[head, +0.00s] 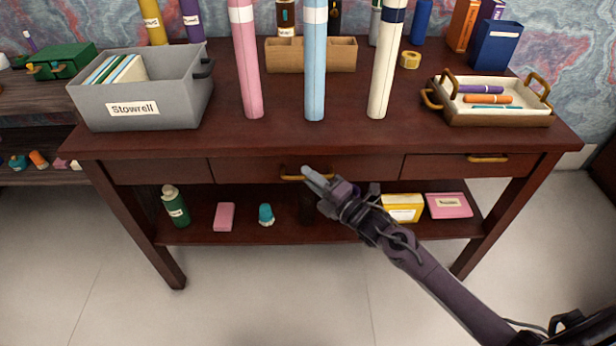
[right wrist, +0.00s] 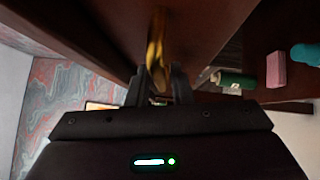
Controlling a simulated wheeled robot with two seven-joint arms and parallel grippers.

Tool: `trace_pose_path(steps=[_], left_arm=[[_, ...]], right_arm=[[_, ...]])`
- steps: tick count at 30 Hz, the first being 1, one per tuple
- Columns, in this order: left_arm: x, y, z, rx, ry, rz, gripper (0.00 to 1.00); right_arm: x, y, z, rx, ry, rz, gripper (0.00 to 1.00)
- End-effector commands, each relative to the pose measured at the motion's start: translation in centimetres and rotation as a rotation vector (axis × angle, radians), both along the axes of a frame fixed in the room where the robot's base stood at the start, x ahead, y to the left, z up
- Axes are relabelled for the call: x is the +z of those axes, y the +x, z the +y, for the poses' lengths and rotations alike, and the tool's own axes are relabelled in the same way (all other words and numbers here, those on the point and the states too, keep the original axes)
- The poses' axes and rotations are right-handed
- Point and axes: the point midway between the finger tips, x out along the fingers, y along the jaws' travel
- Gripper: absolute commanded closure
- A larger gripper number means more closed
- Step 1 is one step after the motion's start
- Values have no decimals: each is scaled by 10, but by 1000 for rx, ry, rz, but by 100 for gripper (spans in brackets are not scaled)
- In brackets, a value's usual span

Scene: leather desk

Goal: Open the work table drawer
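The work table (head: 190,142) is dark reddish wood with a row of drawer fronts below its top. The wide middle drawer (head: 245,169) looks flush with its neighbours. Its brass handle (head: 290,178) is partly hidden behind my right gripper (head: 313,176), which reaches up from the lower right. In the right wrist view the brass handle (right wrist: 156,45) runs between the two fingers of my right gripper (right wrist: 160,85). The fingers are close together, with the handle filling the narrow gap, and seem shut on it. My left gripper is in neither view.
On the tabletop stand a grey bin (head: 185,100), a pink tube (head: 246,60), a blue tube (head: 315,60), a cream tube (head: 386,60) and a tray (head: 500,118). The right drawer (head: 440,166) has its own handle. The lower shelf (head: 245,236) holds small items, including a green bottle (head: 176,208).

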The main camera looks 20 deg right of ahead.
Motion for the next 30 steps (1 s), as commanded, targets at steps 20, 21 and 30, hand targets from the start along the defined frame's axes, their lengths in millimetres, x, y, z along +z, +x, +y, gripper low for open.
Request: trace_pose_path(steps=[20, 21, 30], left_arm=[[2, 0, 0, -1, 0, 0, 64], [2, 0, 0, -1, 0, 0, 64], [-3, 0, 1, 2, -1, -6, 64]], right_arm=[[1, 7, 4, 0, 0, 2, 100], [1, 7, 4, 0, 0, 2, 100], [2, 1, 6, 0, 0, 2, 100]])
